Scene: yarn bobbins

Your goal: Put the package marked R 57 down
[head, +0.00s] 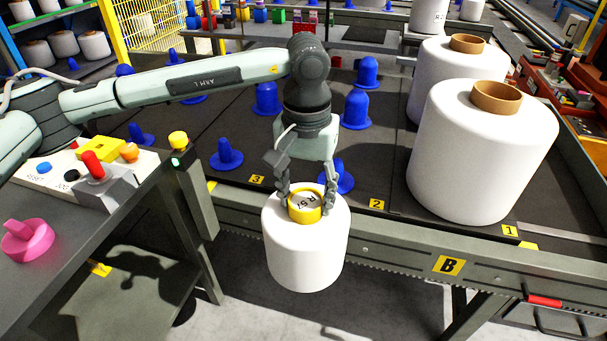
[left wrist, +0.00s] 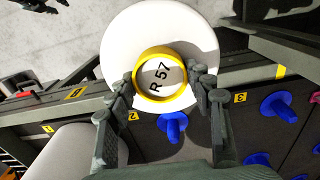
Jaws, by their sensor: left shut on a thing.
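The package marked R 57 is a white bobbin (head: 305,255) with a yellow core ring (head: 293,211) and the label on top. My left gripper (head: 307,205) is shut on its yellow core, with one finger on each side. The bobbin hangs upright just in front of the edge of the conveyor marked B (head: 450,265), over the floor. In the left wrist view the bobbin (left wrist: 122,45) shows from above, with the fingers of my left gripper (left wrist: 160,88) at the ring.
Two large white bobbins with brown cores (head: 480,150) stand on the conveyor at the right, by mark 1. Several blue pegs (head: 227,155) stand on the dark belt. A grey table (head: 110,225) with a button panel and a pink knob (head: 28,238) stands at the left.

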